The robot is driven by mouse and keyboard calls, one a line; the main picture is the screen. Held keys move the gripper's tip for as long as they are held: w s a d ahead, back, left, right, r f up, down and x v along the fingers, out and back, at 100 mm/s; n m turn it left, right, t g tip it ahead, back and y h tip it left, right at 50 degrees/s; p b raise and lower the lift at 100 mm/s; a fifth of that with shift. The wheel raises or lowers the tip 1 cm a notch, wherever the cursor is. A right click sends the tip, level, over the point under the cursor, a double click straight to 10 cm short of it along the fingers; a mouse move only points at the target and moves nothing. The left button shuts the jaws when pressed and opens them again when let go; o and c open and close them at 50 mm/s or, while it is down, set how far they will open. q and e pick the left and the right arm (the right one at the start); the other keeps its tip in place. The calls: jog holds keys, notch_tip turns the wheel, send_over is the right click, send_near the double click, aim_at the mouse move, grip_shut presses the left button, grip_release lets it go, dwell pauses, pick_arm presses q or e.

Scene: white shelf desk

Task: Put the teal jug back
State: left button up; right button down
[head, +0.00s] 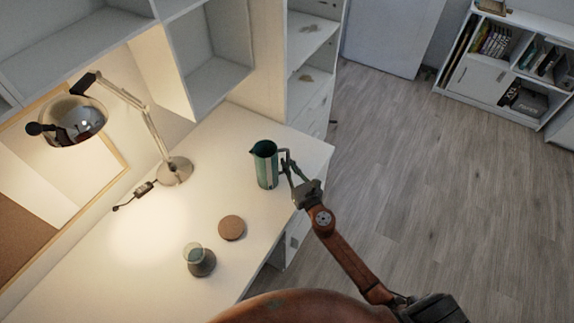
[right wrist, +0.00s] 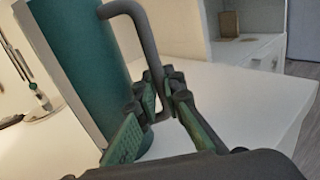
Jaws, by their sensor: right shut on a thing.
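The teal jug (head: 265,168) is upright at the right end of the white desk, with its handle to the right. It also fills the left of the right wrist view (right wrist: 75,62). My right gripper (head: 288,165) reaches in from the right and is shut on the jug's grey handle (right wrist: 148,45); its green-padded fingers (right wrist: 160,103) sit at the handle's lower part. I cannot tell whether the jug's base touches the desk. A round brown coaster (head: 232,228) lies bare on the desk, in front and left of the jug. My left gripper is not in view.
A grey carafe-like vessel (head: 200,262) stands near the coaster. A lit desk lamp (head: 173,172) stands at the back left, with its cable beside it. White shelves (head: 208,75) rise behind the desk. The desk surface between jug and coaster is clear.

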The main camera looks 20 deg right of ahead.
jog(key=shift+r, duration=0.15)
jog(key=c, duration=2.5)
grip_release()
jog(key=shift+f, duration=0.25)
jog(key=o, duration=0.5)
jog(key=shift+c, duration=0.2)
jog(key=shift+r, duration=0.1)
jog(key=shift+r, duration=0.15)
jog(key=s+d+b, duration=0.1)
jog(key=s, duration=1.1)
